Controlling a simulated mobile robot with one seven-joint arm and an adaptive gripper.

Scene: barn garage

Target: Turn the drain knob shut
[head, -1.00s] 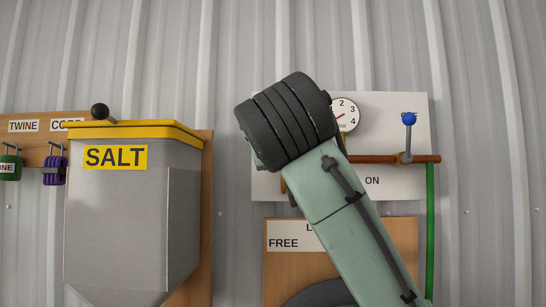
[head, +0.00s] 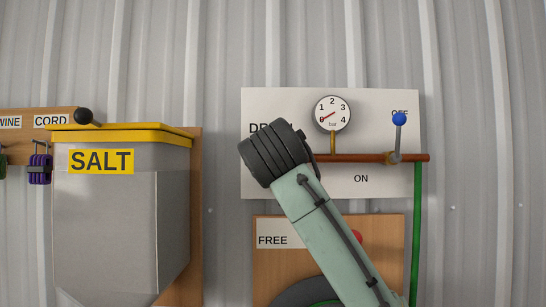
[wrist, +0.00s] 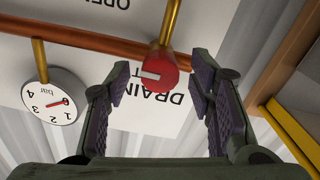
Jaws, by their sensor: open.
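The red drain knob (wrist: 158,75) shows in the wrist view, at the end of a brass stub on the copper pipe (wrist: 100,44). It has a pale bar mark lying roughly level in the picture. The upside-down word DRAIN stands on the white board beside it, with another label partly covered. My gripper (wrist: 159,82) is open and empty. Its two padded fingertips appear on either side of the knob, with gaps; how far the knob is in depth I cannot tell. In the head view my arm hides the knob and the fingers.
A pressure gauge (head: 332,114) stands above the pipe. A blue-knobbed lever (head: 399,119) is at the pipe's right, with a green hose (head: 417,230) below. A grey salt bin (head: 120,215) hangs left, and a wooden board (head: 385,228) is below.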

